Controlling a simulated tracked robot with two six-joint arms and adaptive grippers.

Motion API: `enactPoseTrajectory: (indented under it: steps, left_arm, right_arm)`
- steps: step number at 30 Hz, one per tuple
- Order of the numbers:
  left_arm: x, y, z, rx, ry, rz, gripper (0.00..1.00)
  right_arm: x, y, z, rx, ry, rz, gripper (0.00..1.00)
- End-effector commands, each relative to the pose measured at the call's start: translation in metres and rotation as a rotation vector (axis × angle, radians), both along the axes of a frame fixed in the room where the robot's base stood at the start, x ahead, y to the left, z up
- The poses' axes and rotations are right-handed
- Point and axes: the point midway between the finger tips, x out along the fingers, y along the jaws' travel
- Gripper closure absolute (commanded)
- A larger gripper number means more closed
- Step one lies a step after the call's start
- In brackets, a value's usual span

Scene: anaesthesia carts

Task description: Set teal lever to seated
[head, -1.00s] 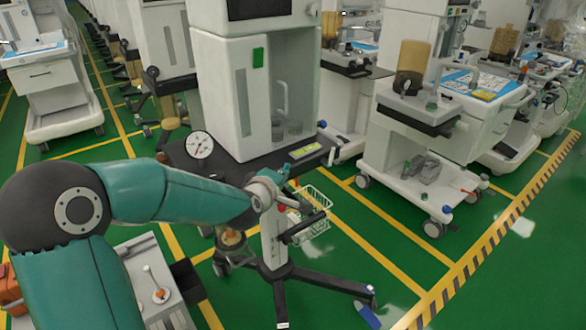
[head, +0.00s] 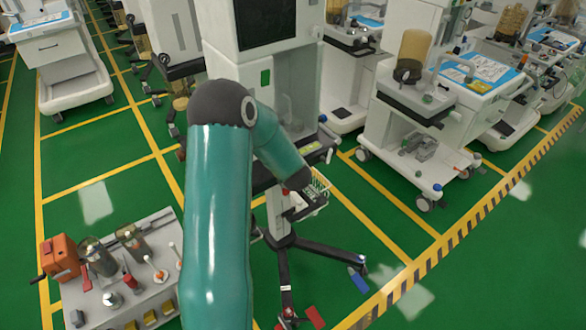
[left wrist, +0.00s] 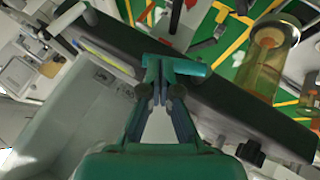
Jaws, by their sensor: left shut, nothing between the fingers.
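My left gripper (left wrist: 161,99) is shut in the left wrist view, with no object seen between its fingers. A teal T-shaped piece (left wrist: 176,66) shows right at its fingertips, over a dark shelf edge (left wrist: 112,42). I cannot tell for sure whether this piece is the teal lever or part of the gripper, nor whether they touch. In the head view my left arm stands in front of the near white cart (head: 262,72), its forearm slanting down to the cart's shelf. The arm hides the gripper and much of the shelf there; no lever can be made out. My right gripper is not in view.
An amber canister (left wrist: 268,60) stands beside the dark shelf in the wrist view. In the head view, a grey bench (head: 95,305) with an orange box (head: 59,257) is at lower left. Another cart (head: 415,112) stands to the right. Green floor is open at the lower right.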

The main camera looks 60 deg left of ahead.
Motion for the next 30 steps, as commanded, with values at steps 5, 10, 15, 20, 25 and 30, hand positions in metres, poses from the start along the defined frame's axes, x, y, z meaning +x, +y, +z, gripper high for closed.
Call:
enactPoseTrajectory:
  steps: [5, 10, 15, 20, 25, 30]
  left_arm:
    - [0.002, 0.002, -0.007, 0.001, -0.001, 0.007, 1.00]
    - [0.006, 0.003, -0.012, 0.002, -0.002, 0.007, 1.00]
    - [0.009, 0.003, -0.015, 0.001, -0.003, 0.008, 1.00]
    - [0.009, 0.003, -0.016, 0.001, -0.003, 0.008, 1.00]
    - [0.009, 0.004, -0.017, 0.001, -0.003, 0.009, 1.00]
    - [0.009, 0.004, -0.017, 0.001, -0.003, 0.009, 1.00]
  right_arm:
    - [0.000, 0.000, 0.001, 0.000, 0.000, 0.000, 0.59]
    - [0.000, 0.000, -0.002, 0.000, 0.000, 0.000, 0.59]
    - [0.000, 0.000, -0.004, 0.000, 0.000, 0.000, 0.59]
    - [0.000, 0.000, -0.005, 0.000, 0.000, 0.000, 0.59]
    - [0.000, 0.000, -0.005, 0.000, 0.000, 0.000, 0.59]
    - [0.000, 0.000, -0.005, 0.000, 0.000, 0.000, 0.59]
